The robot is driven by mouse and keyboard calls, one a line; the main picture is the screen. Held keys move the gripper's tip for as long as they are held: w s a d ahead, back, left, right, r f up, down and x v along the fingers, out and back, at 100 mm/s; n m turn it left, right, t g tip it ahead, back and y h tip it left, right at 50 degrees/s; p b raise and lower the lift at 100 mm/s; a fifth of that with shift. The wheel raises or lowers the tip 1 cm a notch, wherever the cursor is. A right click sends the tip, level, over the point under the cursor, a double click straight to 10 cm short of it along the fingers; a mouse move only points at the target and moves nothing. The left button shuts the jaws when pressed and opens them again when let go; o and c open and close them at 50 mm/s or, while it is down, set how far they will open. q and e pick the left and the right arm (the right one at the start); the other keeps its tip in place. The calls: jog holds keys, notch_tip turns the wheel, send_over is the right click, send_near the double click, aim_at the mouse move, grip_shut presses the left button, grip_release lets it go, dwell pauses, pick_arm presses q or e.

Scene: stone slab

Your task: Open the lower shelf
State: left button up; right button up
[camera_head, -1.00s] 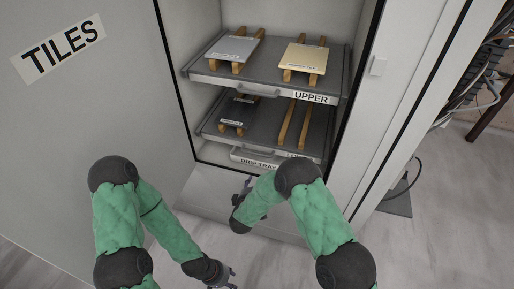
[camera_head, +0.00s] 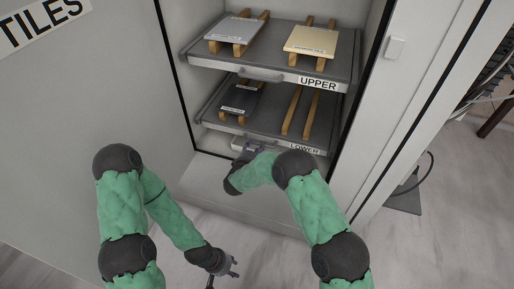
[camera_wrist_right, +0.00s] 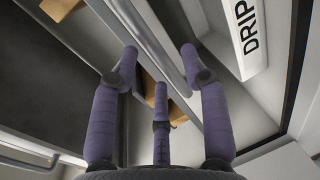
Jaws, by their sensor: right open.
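The lower shelf (camera_head: 268,126) is a dark grey pull-out tray inside the open cabinet, marked LOWER at its front right. It holds a dark tile (camera_head: 241,99) and wooden strips. My left gripper (camera_head: 224,273) is open and empty, low over the floor in front of the cabinet.
The upper shelf (camera_head: 215,64), with a grey and a cream tile, sits above. The drip tray's label (camera_wrist_right: 247,38) shows beside my right gripper. The cabinet door marked TILES (camera_head: 90,110) stands open at left. The cabinet's right wall (camera_head: 400,110) bounds the opening.

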jog(key=shift+x, duration=0.9)
grip_shut()
